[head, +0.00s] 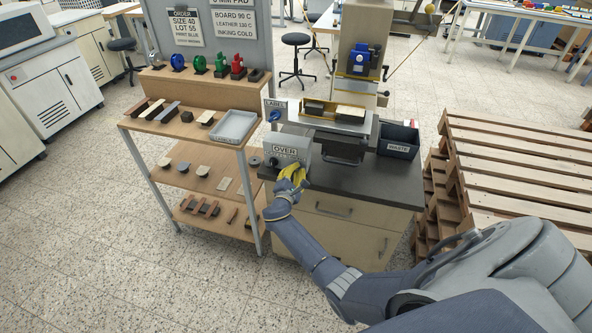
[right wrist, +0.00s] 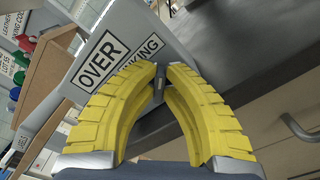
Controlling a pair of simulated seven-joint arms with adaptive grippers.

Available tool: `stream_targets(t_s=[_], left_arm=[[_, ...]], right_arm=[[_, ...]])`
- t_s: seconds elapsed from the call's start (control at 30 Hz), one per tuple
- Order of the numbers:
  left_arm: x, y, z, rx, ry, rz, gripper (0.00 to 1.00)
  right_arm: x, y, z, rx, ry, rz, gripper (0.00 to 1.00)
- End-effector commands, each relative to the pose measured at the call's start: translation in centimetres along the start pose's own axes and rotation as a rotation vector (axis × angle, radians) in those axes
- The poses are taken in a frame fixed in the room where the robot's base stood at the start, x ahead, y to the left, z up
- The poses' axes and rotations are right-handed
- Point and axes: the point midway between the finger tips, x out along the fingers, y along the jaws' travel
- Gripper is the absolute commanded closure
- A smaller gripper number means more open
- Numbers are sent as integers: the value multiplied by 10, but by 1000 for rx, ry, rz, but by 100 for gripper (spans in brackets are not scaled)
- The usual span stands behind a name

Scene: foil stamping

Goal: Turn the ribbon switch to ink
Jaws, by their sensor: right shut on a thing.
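A light grey control box (head: 283,146) stands at the left front of the dark bench, with a white label reading OVER. In the right wrist view its panel (right wrist: 140,22) shows OVER and a second label ending in INKING, partly hidden by a finger. My right gripper (head: 291,174) has yellow ribbed fingers and is at the front of this box. In the right wrist view the fingertips (right wrist: 162,72) close on a small dark switch (right wrist: 159,84), which looks like the ribbon switch. Most of the switch is hidden, so its setting cannot be read. My left gripper is not in view.
A panel marked LABEL with a blue knob (head: 274,116) stands behind the box. The stamping press (head: 357,75) rises behind it. A dark waste bin (head: 398,140) is at the bench's right. A wooden shelf (head: 190,125) stands left, and pallets (head: 510,160) stand right.

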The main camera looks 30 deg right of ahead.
Motion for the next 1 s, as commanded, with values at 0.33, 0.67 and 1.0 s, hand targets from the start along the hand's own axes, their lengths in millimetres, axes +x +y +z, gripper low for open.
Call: stream_targets(t_s=[0.33,0.67,1.0], left_arm=[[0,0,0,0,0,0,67],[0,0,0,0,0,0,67],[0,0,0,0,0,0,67]], right_arm=[[1,-1,1,157,-3,1,100],[1,-2,1,198,-2,1,100],[1,-2,1,198,-3,1,88]])
